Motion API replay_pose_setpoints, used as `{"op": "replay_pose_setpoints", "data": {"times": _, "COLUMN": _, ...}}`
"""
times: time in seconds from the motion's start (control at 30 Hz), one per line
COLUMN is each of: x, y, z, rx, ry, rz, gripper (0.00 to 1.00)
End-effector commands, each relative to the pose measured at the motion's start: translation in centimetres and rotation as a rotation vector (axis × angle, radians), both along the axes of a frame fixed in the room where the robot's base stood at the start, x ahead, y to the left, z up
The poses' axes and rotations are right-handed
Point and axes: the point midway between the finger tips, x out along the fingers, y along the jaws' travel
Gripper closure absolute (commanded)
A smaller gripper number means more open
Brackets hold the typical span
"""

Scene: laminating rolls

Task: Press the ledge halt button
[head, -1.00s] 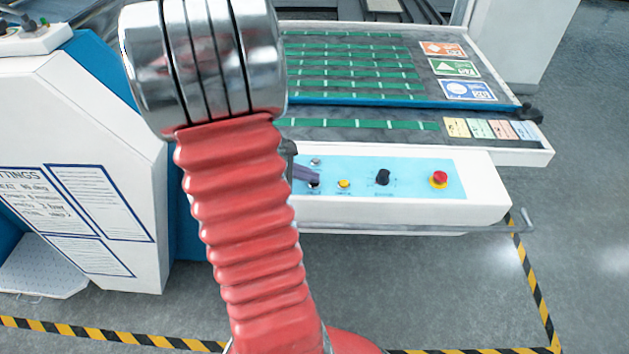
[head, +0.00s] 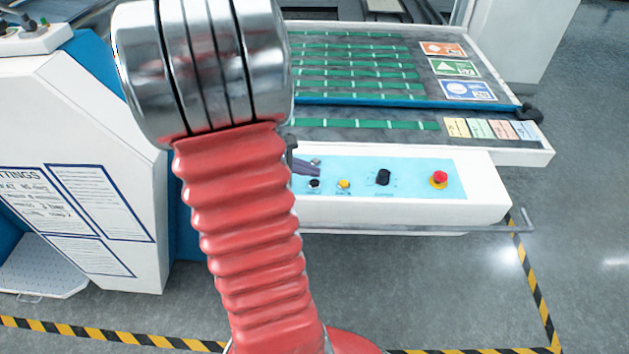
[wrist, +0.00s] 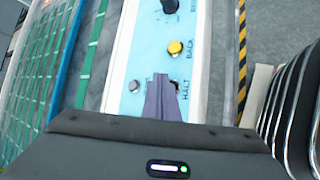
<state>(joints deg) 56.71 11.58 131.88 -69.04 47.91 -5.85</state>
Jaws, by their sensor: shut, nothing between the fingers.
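The halt button (head: 314,183) is a small black button at the left of the light-blue panel on the ledge in the head view. In the wrist view the word HALT is printed beside it, and the button (wrist: 177,88) is partly hidden by my fingers. My gripper (head: 318,170) has its purple fingers shut and empty. In the head view the fingertips are just above the black button, between it and a silver button (head: 315,161). In the wrist view the gripper (wrist: 162,77) points at the panel beside the halt button. It appears apart from the button.
A yellow button (head: 344,184), a black knob (head: 383,177) and a red mushroom button (head: 439,179) stand to the right on the panel. A metal rail (head: 450,229) runs below the ledge. A blue bar (head: 400,102) and green-striped bed lie behind.

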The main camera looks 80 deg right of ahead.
Motion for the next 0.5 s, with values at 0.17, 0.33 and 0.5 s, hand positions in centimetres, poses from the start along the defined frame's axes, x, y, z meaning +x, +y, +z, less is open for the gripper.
{"op": "replay_pose_setpoints", "data": {"times": 0.17, "x": 0.0, "y": 0.0, "z": 1.3, "rx": -0.003, "ry": -0.001, "rz": 0.0, "gripper": 1.0}}
{"op": "replay_pose_setpoints", "data": {"times": 0.33, "x": 0.0, "y": 0.0, "z": 2.4, "rx": -0.002, "ry": -0.001, "rz": -0.001, "gripper": 1.0}}
{"op": "replay_pose_setpoints", "data": {"times": 0.5, "x": 0.0, "y": -0.1, "z": 3.7, "rx": -0.003, "ry": -0.002, "rz": -0.001, "gripper": 1.0}}
